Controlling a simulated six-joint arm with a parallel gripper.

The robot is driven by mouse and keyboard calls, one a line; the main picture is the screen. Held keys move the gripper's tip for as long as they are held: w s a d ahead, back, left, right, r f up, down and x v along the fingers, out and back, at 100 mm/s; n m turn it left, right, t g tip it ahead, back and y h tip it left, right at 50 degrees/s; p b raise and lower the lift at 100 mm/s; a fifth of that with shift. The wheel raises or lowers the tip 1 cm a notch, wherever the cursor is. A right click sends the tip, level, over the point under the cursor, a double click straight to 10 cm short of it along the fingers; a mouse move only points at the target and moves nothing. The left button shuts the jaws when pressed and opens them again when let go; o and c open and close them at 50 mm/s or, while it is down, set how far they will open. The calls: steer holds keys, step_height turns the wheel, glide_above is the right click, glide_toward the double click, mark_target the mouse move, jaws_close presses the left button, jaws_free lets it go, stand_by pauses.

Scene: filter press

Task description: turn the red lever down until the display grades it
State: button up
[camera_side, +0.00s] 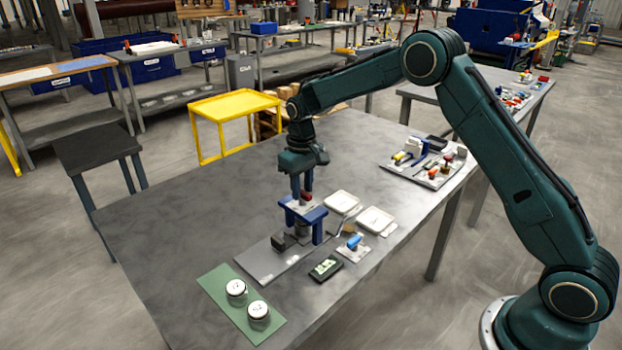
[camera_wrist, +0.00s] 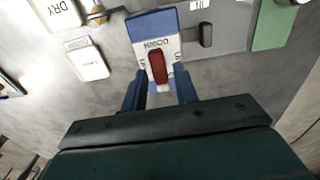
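The press has a blue frame (camera_side: 317,216) and a white panel beside the lever, lettered DOWN and upside down in the wrist view. The red lever (camera_wrist: 158,66) stands out in front of this panel; in the side view the lever (camera_side: 306,196) shows just under my fingers. My gripper (camera_wrist: 160,78) is open, with one blue finger on each side of the lever and a visible gap to each. In the side view my gripper (camera_side: 302,186) points down over the press. The display (camera_side: 326,267) is a dark box with a pale screen, too small to read.
Two white-lidded jars (camera_side: 236,288) stand on a green mat (camera_side: 218,283) at the front. Two pale trays (camera_side: 342,202) lie right of the press; one reads DRY (camera_wrist: 50,12) in the wrist view. A small blue-handled item (camera_side: 354,242) lies nearby. The table's left side is clear.

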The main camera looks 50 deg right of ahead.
mark_target(303, 191)
steer(key=shift+o, duration=0.5)
step_height(303, 191, up, 14)
stand_by(0.6)
